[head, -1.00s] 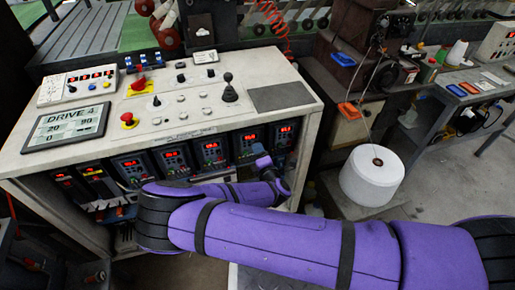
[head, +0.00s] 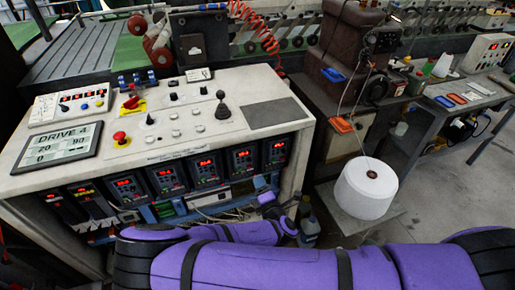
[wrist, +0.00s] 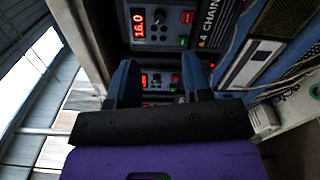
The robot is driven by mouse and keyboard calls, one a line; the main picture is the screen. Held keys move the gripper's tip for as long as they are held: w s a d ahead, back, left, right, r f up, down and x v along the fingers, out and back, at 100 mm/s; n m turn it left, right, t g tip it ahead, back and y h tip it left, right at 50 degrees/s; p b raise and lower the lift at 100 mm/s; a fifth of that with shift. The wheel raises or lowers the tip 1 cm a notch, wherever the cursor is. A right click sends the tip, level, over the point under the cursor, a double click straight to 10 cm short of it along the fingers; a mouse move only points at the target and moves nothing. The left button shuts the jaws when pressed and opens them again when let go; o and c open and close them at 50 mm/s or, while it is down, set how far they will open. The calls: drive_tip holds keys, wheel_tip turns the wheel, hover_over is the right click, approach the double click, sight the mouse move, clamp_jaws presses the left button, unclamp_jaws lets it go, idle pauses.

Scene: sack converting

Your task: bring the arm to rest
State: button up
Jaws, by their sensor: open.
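My arm, in a purple sleeve with black bands, stretches across the bottom of the head view (head: 270,265), bent at a dark joint on the left. Its far end reaches up toward the front of the control console. My gripper (wrist: 160,78) is open in the wrist view, with two dark blue fingers apart and nothing seen between them. The fingers point toward drive units with red lit digits (wrist: 158,22). In the head view the gripper end is small, low in front of the console, and its fingers are hard to make out.
The white console (head: 215,140) bears buttons, a black joystick (head: 222,107) and a "DRIVE 4" display (head: 58,147). Drive units (head: 204,168) fill its open front. A white thread cone (head: 365,188) and a bottle (head: 309,229) stand to the right. Grey floor is clear at far right.

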drive_tip(key=w+d+r+m+g+h, duration=0.2)
drive_tip(key=w+r+m+g+h, duration=0.15)
drive_tip(key=r+m, duration=0.3)
drive_tip(key=w+d+r+m+g+h, duration=0.2)
drive_tip(key=r+m+g+h, duration=0.15)
drive_tip(key=r+m, duration=0.35)
drive_tip(key=s+d+r+m+g+y, duration=0.2)
drive_tip(key=d+r+m, duration=0.1)
drive_tip(key=r, duration=0.6)
drive_tip(key=s+d+r+m+g+y, duration=0.2)
drive_tip(key=d+r+m, duration=0.15)
drive_tip(key=r, duration=0.55)
drive_tip(key=s+d+r+m, duration=0.1)
drive_tip(key=s+d+r, duration=0.35)
drive_tip(key=r, duration=0.25)
drive_tip(key=s+d+r+m, duration=0.1)
drive_tip(key=s+d+r, duration=0.35)
drive_tip(key=r, duration=0.25)
drive_tip(key=s+d+r+m+h, duration=0.1)
drive_tip(key=s+d+r, duration=0.2)
drive_tip(key=s, duration=0.5)
drive_tip(key=s+d+r+m+g+h, duration=0.1)
drive_tip(key=s+d+r, duration=0.2)
drive_tip(key=s, duration=0.5)
drive_tip(key=shift+s+d, duration=0.35)
